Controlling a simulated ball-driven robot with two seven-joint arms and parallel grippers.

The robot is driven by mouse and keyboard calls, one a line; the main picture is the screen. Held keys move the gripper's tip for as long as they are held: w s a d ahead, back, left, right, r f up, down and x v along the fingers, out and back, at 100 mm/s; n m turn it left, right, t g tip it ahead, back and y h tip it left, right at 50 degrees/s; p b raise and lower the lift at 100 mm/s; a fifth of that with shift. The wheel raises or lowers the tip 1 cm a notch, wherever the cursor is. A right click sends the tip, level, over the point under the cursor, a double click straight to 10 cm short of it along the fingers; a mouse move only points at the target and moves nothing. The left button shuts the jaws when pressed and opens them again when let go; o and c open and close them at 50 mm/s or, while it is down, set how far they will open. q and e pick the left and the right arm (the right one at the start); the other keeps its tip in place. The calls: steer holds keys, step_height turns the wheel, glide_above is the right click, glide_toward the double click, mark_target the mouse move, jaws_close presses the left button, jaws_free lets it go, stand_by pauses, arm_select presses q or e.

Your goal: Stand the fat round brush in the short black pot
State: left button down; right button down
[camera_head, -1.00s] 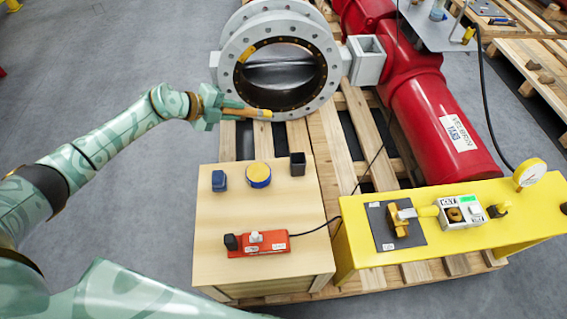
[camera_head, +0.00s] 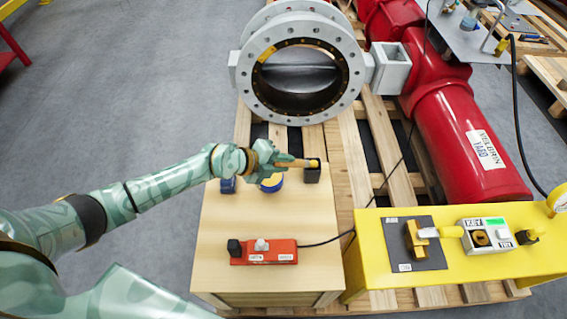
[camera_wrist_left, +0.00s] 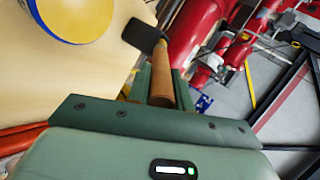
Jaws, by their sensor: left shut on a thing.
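My left gripper (camera_head: 276,161) is shut on the brush (camera_head: 299,163), which has a tan, wooden-looking body and lies roughly level, pointing right. The brush's far end overlaps the black pot (camera_head: 312,174) in the head view; whether it touches cannot be told. The pot stands upright at the far right corner of the wooden box top. In the left wrist view the brush (camera_wrist_left: 161,76) sticks out from between the fingers, its tip beside or over the black pot (camera_wrist_left: 141,34). My right gripper is not in view.
A blue pot (camera_head: 228,186) and a blue-and-yellow round tin (camera_head: 271,183) stand left of the black pot on the box top (camera_head: 226,222). A red socket block (camera_head: 268,256) with a cable lies nearer. A large grey valve flange (camera_head: 255,95) rises behind. The yellow bench (camera_head: 375,269) is right.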

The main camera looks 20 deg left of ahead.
arm_select(q)
steer(key=shift+r, duration=0.25)
steer(key=shift+f, duration=0.25)
steer(key=c, duration=1.3)
jaws_free()
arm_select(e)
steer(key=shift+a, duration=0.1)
arm_select(q)
steer(key=shift+o, duration=0.2)
steer(key=shift+r, duration=0.25)
steer(key=p+v, duration=0.5)
steer(key=v, duration=0.7)
steer(key=shift+p, duration=0.3)
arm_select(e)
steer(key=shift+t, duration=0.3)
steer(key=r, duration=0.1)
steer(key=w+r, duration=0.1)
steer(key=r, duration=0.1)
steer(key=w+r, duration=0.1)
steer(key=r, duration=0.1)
arm_select(q)
steer(key=shift+s+a, duration=0.1)
